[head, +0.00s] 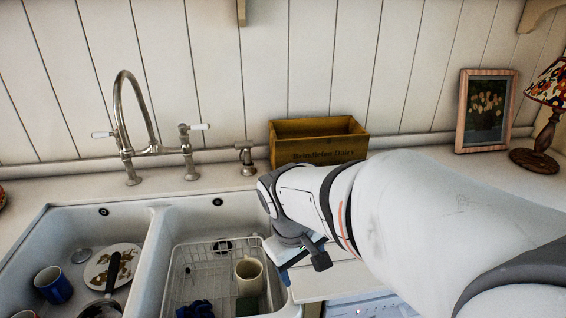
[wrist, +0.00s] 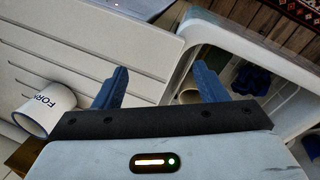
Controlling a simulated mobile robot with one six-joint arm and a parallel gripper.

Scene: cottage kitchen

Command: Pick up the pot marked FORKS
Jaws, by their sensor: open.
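The pot marked FORKS (wrist: 47,108) shows at the left of the wrist view. It is white with dark lettering and is partly cut off by my gripper's body. It stands on the pale grooved counter. My gripper (wrist: 161,80) is open, with its two blue fingers apart and nothing between them. The pot is outside the fingers, to the left of the left one. In the head view my gripper (head: 300,256) is over the right edge of the sink, mostly hidden by my wrist. The pot does not show in the head view.
A wooden box (head: 318,146) stands against the wall. The double sink (head: 150,245) holds a wire rack (head: 190,262), a cream mug (head: 249,276), a blue mug (head: 52,286) and a dirty plate (head: 98,278). A tap (head: 128,150), picture frame (head: 486,112) and lamp (head: 541,140) stand behind.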

